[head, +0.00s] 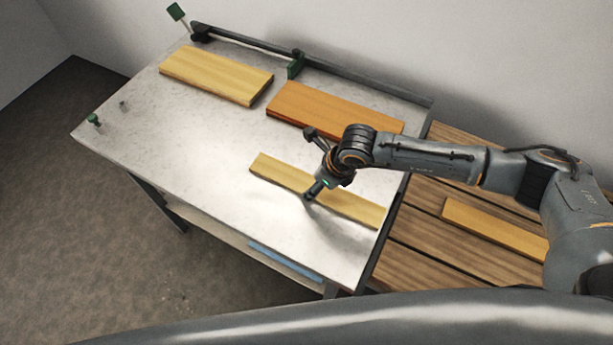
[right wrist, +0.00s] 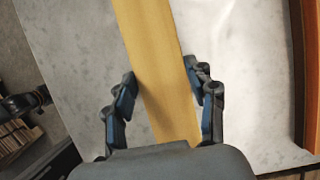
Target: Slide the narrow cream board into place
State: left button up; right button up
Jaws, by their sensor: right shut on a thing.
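The narrow cream board (head: 275,172) lies flat on the pale table top (head: 185,140), slanting toward the table's right edge. My right gripper (head: 312,168) is over its middle. In the right wrist view the narrow cream board (right wrist: 158,60) runs between the two fingers of my right gripper (right wrist: 160,85), one finger at each long edge, and the gripper is shut on it. The gripper and forearm hide part of the board in the head view. My left gripper is not in view.
A wide pale yellow board (head: 215,75) and a wide orange board (head: 310,103) lie along the back, near a dark rail (head: 365,80) with a green block (head: 296,66). Another narrow board (head: 492,228) lies on the slatted wooden surface (head: 425,240) at right.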

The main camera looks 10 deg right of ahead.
aim_at(353, 205)
jog(key=shift+s+d, duration=0.8)
jog(key=shift+d, duration=0.3)
jog(key=shift+s+d, duration=0.75)
jog(key=shift+d, duration=0.3)
jog(key=shift+s+d, duration=0.1)
jog(key=shift+d, duration=0.05)
jog(key=shift+s+d+f+p, duration=0.1)
jog(key=shift+s+d+p, duration=0.05)
jog(key=shift+s+d, duration=0.8)
jog(key=shift+s+d+p, duration=0.15)
jog(key=shift+s+d, duration=0.5)
jog(key=shift+d, duration=0.55)
jog(key=shift+s+d+b, duration=0.15)
jog(key=shift+s+d, duration=0.9)
jog(key=shift+d, duration=0.35)
jog(key=shift+s+d+b, duration=0.1)
jog(key=shift+s+d, duration=0.9)
jog(key=shift+d, duration=0.45)
jog(key=shift+s+d+b, duration=0.15)
jog(key=shift+s+d, duration=0.9)
jog(key=shift+d, duration=0.35)
